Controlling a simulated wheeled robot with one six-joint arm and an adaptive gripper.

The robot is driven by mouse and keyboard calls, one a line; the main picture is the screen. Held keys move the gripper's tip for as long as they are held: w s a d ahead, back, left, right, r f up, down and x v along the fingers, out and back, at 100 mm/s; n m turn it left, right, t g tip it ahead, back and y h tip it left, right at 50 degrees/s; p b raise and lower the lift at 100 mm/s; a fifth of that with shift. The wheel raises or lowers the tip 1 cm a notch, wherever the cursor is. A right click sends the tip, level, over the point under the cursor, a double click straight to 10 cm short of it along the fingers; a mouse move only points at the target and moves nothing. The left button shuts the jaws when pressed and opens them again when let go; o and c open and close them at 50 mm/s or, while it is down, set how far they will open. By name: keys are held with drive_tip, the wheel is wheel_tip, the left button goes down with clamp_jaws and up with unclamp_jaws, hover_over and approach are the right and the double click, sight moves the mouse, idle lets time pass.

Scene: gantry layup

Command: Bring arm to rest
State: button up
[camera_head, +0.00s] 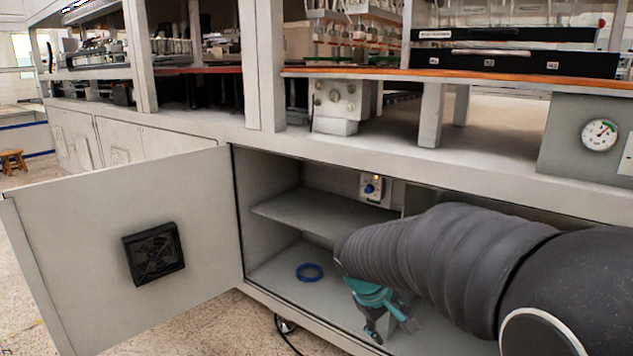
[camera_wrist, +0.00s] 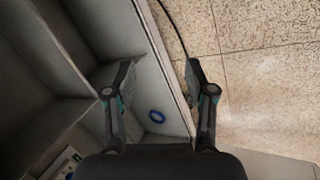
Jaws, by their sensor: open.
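My gripper (camera_head: 392,325) is at the lower right of the head view, at the front of an open cabinet. Its teal and grey fingers point down and are spread apart with nothing between them. My dark, sleeved arm reaches in from the right and hides part of the cabinet. In the wrist view my gripper (camera_wrist: 158,80) shows two parted fingers on either side of the cabinet's front edge (camera_wrist: 172,75), with the floor to the right.
A blue ring (camera_head: 309,272) lies on the cabinet floor, left of my gripper. A shelf (camera_head: 315,212) and a small box with a blue knob (camera_head: 372,188) are inside. The open cabinet door (camera_head: 90,240) with a black vent stands at left. A cable (camera_head: 287,340) lies on the floor.

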drive_tip(key=s+r+m+t+y, duration=0.1)
drive_tip(key=s+r+m+y, duration=0.1)
drive_tip(key=s, duration=0.8)
drive_tip(key=s+d+r+m+t+y, duration=0.1)
drive_tip(key=s+r+m, duration=0.3)
drive_tip(key=s, duration=0.7)
drive_tip(key=shift+s+d+r+t+y, duration=0.15)
drive_tip(key=shift+s+r+t+y, duration=0.15)
drive_tip(key=shift+r+t+y, duration=0.3)
